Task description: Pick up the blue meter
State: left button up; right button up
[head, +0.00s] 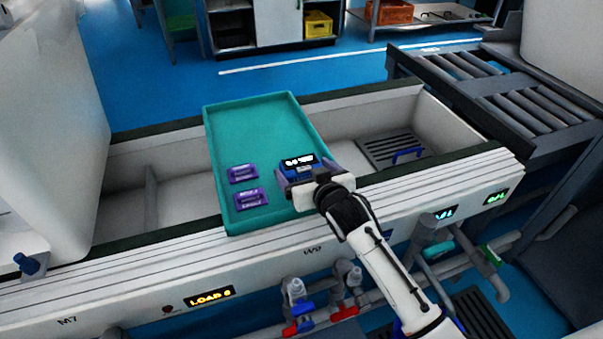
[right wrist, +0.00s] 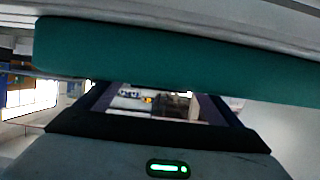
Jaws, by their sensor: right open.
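The blue meter (head: 297,162), with a lit white display on a dark face, sits at the right side of the teal tray (head: 258,118). My right gripper (head: 304,176) reaches in from the lower right over the tray's near right edge. Its jaws are open, with one finger at each side of the meter's near part; whether they touch it I cannot tell. In the right wrist view the tray's teal wall (right wrist: 170,55) crosses above the open fingers (right wrist: 155,98), and the meter cannot be made out. My left gripper is not in view.
Two purple meters (head: 243,173) lie at the tray's left side. The tray rests across a pale trough (head: 190,165) with raised rails. A grate with a blue handle (head: 406,154) lies to the right. Pipes and valves (head: 300,308) stand below the front panel.

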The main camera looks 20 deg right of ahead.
jog(key=shift+w, duration=0.15)
jog(key=shift+r, duration=0.1)
jog(key=c, duration=1)
